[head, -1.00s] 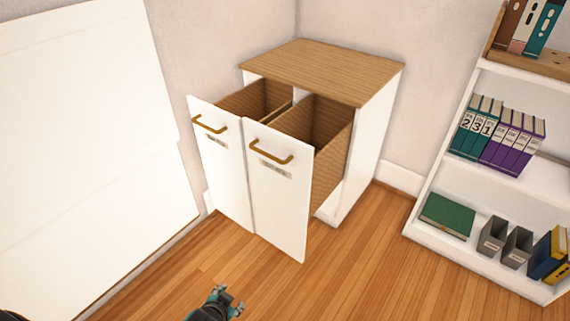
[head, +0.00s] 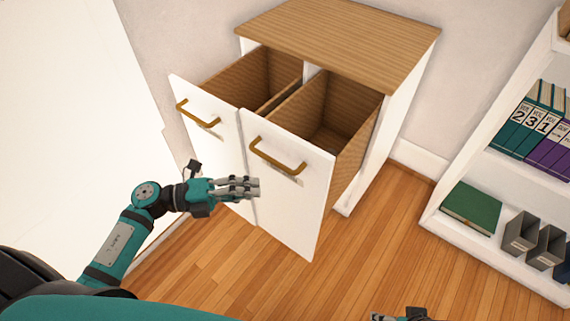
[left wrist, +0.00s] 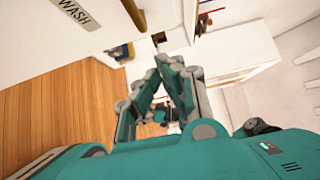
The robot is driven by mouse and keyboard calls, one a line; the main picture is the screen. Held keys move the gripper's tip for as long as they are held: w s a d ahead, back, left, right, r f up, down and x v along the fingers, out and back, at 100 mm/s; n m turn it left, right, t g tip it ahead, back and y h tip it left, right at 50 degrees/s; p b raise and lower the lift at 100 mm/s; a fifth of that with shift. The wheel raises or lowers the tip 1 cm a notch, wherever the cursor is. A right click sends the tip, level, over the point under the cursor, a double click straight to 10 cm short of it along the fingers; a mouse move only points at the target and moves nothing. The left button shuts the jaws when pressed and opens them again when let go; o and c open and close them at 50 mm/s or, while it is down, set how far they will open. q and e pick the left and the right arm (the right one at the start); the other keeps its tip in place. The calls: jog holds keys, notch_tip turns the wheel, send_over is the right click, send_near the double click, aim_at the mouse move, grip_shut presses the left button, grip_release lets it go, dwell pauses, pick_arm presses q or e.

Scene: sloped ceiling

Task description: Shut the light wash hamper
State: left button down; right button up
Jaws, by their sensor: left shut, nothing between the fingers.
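A white cabinet (head: 400,110) with a wood top has two pull-out hampers side by side, both pulled out. The left hamper front (head: 215,135) and right hamper front (head: 285,205) are white with brass bar handles. Their labels are unreadable in the head view, so I cannot tell which is light wash. In the left wrist view a label (left wrist: 78,14) reads "WASH"; its other word is cut off. My left gripper (head: 255,187) is shut and empty, in front of the fronts near their shared seam, below the handles; contact is unclear. My right gripper (head: 398,316) barely shows at the bottom edge.
A white shelf unit (head: 470,225) with binders (head: 530,130), a green box (head: 471,207) and grey file holders (head: 522,232) stands at the right. A large white panel (head: 70,120) is at the left. Wood floor (head: 345,270) is clear in front of the cabinet.

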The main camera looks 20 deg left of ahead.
pick_arm(q)
send_near(325, 170)
jog(key=s+d, duration=0.2)
jog(key=d, duration=0.1)
jog(key=w, duration=0.1)
jog(key=w+d, duration=0.1)
jog(key=w, duration=0.1)
jog(key=shift+w+d+b, duration=0.2)
jog(key=shift+d+b, duration=0.1)
jog(key=shift+b, duration=0.1)
jog(key=shift+w+d, duration=0.1)
jog(key=shift+w, duration=0.2)
pick_arm(e)
jog(key=v, duration=0.3)
jog(key=shift+w+r, duration=0.1)
pick_arm(q)
jog(key=shift+w, duration=0.1)
pick_arm(e)
jog(key=shift+d, duration=0.1)
